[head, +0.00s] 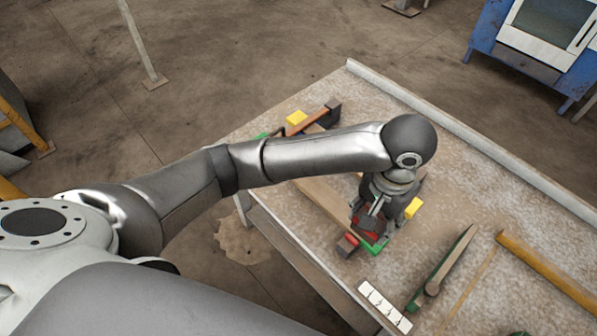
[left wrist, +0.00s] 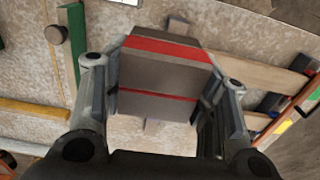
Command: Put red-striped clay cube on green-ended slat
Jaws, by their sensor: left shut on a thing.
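The red-striped clay cube (left wrist: 158,78) is grey-brown with red bands and sits between the two fingers of my left gripper (left wrist: 155,115) in the left wrist view. In the head view my left gripper (head: 368,218) points down over the near-left part of the table, with the cube's red face (head: 367,224) partly showing. The pale wooden green-ended slat (head: 325,199) runs diagonally below my arm; its near green end shows right at the gripper. The arm hides part of it. I cannot tell whether the cube touches the slat. My right gripper is not in view.
A small red-ended block (head: 347,244) lies beside the gripper, and a yellow block (head: 412,207) to its right. Right of these lie a white strip (head: 385,306), a green-sided bar (head: 445,264) and a yellow bar (head: 545,271). The table's far right is clear.

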